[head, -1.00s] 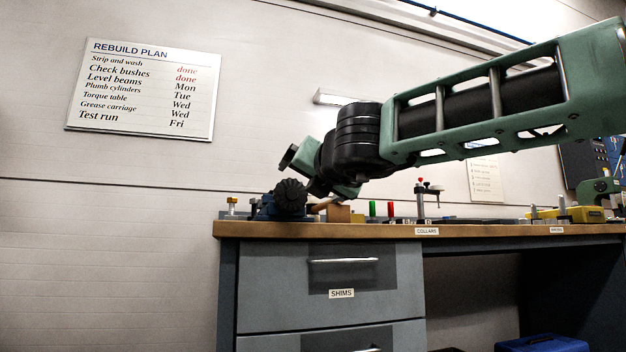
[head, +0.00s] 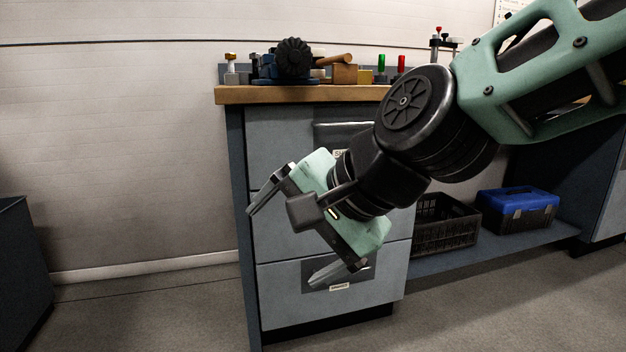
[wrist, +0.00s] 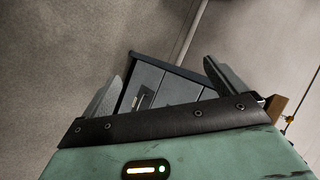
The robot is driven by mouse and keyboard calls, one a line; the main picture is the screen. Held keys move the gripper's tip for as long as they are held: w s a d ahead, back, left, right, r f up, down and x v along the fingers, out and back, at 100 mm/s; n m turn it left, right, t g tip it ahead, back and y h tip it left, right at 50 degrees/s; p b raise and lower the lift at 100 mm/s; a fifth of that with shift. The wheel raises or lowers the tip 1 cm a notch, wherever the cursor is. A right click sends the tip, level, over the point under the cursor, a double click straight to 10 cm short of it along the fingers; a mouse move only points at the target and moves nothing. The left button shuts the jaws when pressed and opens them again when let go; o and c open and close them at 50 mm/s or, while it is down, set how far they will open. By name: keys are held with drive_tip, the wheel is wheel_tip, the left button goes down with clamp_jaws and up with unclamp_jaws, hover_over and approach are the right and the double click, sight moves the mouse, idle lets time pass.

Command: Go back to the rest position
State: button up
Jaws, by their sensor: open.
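My gripper (head: 308,240) hangs in front of the grey drawer cabinet (head: 282,297) in the head view, below the level of the bench top. Its two fingers are spread wide with nothing between them. The wrist view also shows my gripper (wrist: 165,85) open and empty, with a dark blue-grey piece of furniture (wrist: 147,82) beyond the fingers. My arm reaches in from the upper right and covers part of the cabinet and bench front.
The wooden bench top (head: 290,95) carries a blue vise-like device (head: 268,68), a mallet (head: 333,60) and red and green pieces. A black crate (head: 445,228) and a blue toolbox (head: 517,210) sit on the lower shelf. A dark bin (head: 18,265) stands at left; floor between is clear.

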drive_tip(key=s+d+f+n+g+h+p, duration=0.3)
drive_tip(key=s+d+n+h, duration=0.1)
drive_tip(key=s+d+n, duration=0.4)
drive_tip(key=s+d+f+n+g+h+p, duration=0.25)
drive_tip(key=s+d+f+n+p, duration=0.2)
drive_tip(key=s+d, duration=0.35)
wheel_tip(320, 180, up, 36)
drive_tip(key=w+p, duration=0.1)
drive_tip(key=p, duration=3.4)
drive_tip(key=shift+d+r, duration=0.25)
